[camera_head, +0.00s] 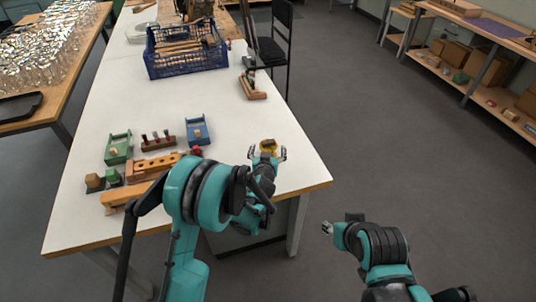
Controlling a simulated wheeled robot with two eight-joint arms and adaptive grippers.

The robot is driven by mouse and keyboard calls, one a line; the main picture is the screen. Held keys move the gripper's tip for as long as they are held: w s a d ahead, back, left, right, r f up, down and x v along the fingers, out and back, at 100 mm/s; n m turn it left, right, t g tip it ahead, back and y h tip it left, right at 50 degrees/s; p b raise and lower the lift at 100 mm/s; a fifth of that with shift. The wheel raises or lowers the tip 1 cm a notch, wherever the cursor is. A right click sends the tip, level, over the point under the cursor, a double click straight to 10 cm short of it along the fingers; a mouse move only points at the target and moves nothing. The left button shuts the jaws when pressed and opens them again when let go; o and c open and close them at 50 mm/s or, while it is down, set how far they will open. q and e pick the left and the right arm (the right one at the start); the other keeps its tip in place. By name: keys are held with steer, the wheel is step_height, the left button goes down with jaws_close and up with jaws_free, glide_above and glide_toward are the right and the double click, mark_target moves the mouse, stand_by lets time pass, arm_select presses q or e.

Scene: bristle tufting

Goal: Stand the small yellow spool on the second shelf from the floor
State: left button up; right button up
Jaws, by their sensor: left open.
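The small yellow spool (268,143) is on the white table near its right front edge. My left gripper (267,153) is open, with its two fingertips apart on either side of the spool, on the near side. The picture is too small to tell whether they touch it. My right gripper (340,226) is off the table, over the floor to the right; its jaw state is unclear. Wooden shelving stands at the upper right, with an upper board (468,22) and a lower board (474,92) in view; its lowest part is hard to make out.
The white table (190,100) also bears a blue crate (186,58), a green box (118,148), a blue box (197,130) and wooden blocks (158,165). Cartons (485,68) fill parts of the lower shelf. A black chair (272,45) stands behind. Grey floor (375,130) is clear between table and shelving.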

arm_select(q)
steer(key=x, duration=0.3)
steer(key=shift+b, duration=0.3)
steer(key=shift+r, duration=0.1)
steer(key=c, duration=1.4)
steer(key=shift+c, duration=0.2)
